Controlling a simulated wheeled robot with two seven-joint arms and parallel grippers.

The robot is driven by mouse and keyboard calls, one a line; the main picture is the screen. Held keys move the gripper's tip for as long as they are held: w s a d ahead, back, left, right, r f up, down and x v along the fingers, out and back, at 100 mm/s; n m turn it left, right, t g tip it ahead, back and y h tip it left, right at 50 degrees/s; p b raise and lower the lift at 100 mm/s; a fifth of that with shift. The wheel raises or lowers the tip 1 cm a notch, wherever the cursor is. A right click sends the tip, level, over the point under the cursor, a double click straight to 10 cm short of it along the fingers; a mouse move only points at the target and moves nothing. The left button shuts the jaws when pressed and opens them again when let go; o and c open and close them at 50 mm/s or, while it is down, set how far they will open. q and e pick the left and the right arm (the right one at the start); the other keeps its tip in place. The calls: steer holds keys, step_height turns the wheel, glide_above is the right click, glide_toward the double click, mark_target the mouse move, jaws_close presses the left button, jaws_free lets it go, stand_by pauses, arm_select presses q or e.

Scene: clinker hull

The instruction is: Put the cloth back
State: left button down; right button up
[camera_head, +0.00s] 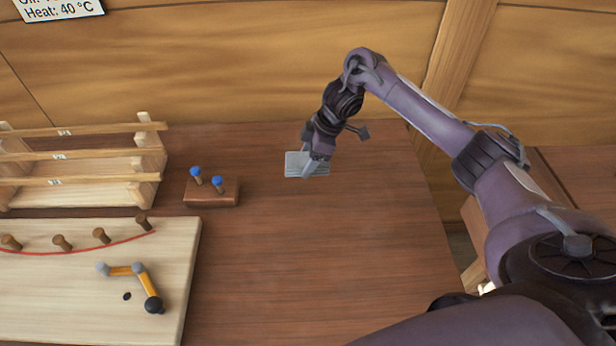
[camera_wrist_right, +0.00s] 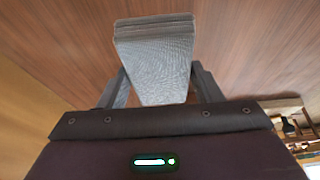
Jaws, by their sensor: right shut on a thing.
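The cloth (camera_head: 294,163) is a light grey folded stack at the back of the brown table, right of its middle. In the right wrist view the cloth (camera_wrist_right: 155,60) shows its folded layers at the far edge and lies between the two fingers. My right gripper (camera_head: 314,168) reaches down over the cloth and is shut on it. The fingers hide part of the cloth in the head view. I cannot tell whether the cloth touches the table. My left gripper is in neither view.
A small wooden block (camera_head: 211,193) with two blue-topped pegs stands left of the cloth. A wooden rack (camera_head: 80,155) with slats stands at the back left. A pale board (camera_head: 60,285) with pegs and a jointed orange piece lies front left. The table (camera_head: 330,260) is clear in front.

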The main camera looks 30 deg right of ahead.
mark_target(308, 182)
steer(key=shift+f+b, duration=0.8)
steer(key=shift+f, duration=2)
steer(key=o, duration=0.9)
steer(key=shift+f, duration=0.1)
steer(key=shift+d+r, duration=0.1)
steer(key=shift+r, duration=0.3)
steer(key=p+v, duration=0.3)
steer(key=v, duration=0.7)
steer(key=shift+r, duration=0.3)
steer(key=shift+s+d+r, duration=0.15)
steer(key=shift+d+r, duration=0.05)
steer(key=shift+r, duration=0.2)
